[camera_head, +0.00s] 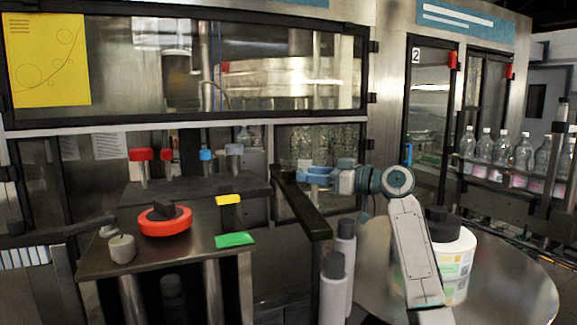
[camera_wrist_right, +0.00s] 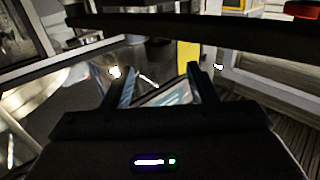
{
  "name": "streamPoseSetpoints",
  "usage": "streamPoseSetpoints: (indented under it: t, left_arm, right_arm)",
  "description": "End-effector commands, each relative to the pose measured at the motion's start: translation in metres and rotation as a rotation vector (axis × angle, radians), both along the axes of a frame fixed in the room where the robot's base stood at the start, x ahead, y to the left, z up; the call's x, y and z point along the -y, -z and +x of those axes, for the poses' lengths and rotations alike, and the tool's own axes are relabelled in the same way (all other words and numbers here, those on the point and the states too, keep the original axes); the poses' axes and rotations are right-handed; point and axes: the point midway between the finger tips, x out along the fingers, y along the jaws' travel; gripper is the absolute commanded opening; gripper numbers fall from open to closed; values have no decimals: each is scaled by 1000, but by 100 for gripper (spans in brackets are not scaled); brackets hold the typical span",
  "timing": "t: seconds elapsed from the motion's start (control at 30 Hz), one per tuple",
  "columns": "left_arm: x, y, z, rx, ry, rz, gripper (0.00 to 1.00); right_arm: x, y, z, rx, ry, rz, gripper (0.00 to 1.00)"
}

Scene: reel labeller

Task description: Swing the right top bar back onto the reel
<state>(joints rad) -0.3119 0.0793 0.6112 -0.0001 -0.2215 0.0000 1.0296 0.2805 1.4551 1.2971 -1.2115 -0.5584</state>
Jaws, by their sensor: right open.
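A long black bar (camera_head: 304,208), which looks like the right top bar, slants from beside the dark shelf toward the front in the head view. In the wrist view a dark bar (camera_wrist_right: 190,28) crosses the top, beyond my fingertips. My right gripper (camera_head: 308,175) is open and empty, close to the far end of the bar; I cannot tell whether it touches. Its two fingers (camera_wrist_right: 162,78) stand apart in the wrist view. A white reel (camera_head: 455,262) with coloured labels and a black top piece stands on the round table at right, partly behind my right arm. My left gripper is not in view.
A steel table (camera_head: 195,250) at left carries a red disc (camera_head: 166,226), a small pale cylinder (camera_head: 122,248) and a green card (camera_head: 235,240). Two pale, dark-capped posts (camera_head: 333,290) stand below the bar. The round table (camera_head: 515,290) has free room at right.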

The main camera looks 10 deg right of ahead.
Motion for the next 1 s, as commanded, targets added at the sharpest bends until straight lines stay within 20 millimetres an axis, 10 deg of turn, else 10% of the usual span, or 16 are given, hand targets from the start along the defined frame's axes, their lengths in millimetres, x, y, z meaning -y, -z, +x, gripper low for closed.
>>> streamPoseSetpoints:
  t: [0.3, 0.73, 1.0]
  left_arm:
    - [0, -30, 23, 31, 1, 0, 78]
    - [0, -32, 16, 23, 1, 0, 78]
    - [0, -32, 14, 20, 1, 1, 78]
  right_arm:
    - [-43, -3, 33, -1, -1, 0, 52]
    - [-52, 0, 41, 0, 0, -1, 52]
    - [-52, 0, 41, 0, 0, -1, 3]
